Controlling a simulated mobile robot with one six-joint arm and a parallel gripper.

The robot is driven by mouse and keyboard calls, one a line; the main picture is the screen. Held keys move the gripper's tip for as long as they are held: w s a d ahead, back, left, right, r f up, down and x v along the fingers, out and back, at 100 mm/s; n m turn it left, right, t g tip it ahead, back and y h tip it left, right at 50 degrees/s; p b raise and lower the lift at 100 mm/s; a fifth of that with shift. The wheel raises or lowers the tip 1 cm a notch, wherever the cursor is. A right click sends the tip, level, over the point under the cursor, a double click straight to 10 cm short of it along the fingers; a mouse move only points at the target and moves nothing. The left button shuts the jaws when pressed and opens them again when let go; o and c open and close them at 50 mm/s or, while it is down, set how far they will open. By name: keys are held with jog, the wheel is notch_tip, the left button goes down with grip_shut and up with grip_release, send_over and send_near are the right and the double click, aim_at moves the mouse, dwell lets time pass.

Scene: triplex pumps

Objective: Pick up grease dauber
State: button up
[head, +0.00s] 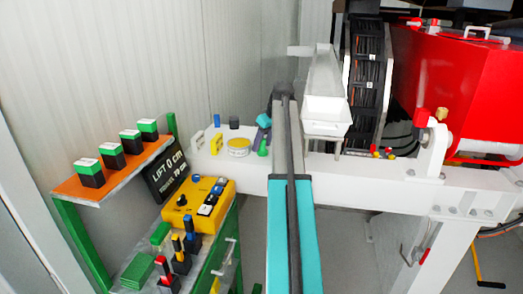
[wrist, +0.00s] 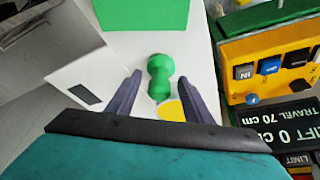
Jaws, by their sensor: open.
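A small green waisted piece (wrist: 160,78), which I take for the grease dauber, stands on a white surface in the wrist view. In the head view a small green piece (head: 263,148) shows on the white beam, just left of my arm. My gripper (wrist: 159,76) is open, with its two dark fingers apart and nothing held. In the wrist view the green piece shows between the fingertips; I cannot tell how far beyond them it is. A yellow-topped round tin (head: 237,147) sits beside it and is partly hidden in the wrist view (wrist: 172,110).
A white bin (head: 326,115) stands right of my arm. A yellow control box (head: 198,205) and a black lift display (head: 168,172) are at the left. An orange shelf (head: 110,183) holds several green-topped blocks. A large green block (wrist: 155,14) shows in the wrist view.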

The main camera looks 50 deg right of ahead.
jog(key=c, duration=1.1)
jog(key=shift+r, duration=0.15)
jog(key=shift+c, duration=0.2)
jog(key=shift+r+b, duration=0.6)
jog(key=shift+r, duration=1)
jog(key=s+a+r+b, duration=0.1)
jog(key=s+a+b, duration=0.1)
jog(key=s, duration=1.4)
jog(key=shift+r+b, duration=0.25)
jog(key=shift+b, duration=0.05)
jog(key=o, duration=0.3)
jog(key=shift+c, duration=1)
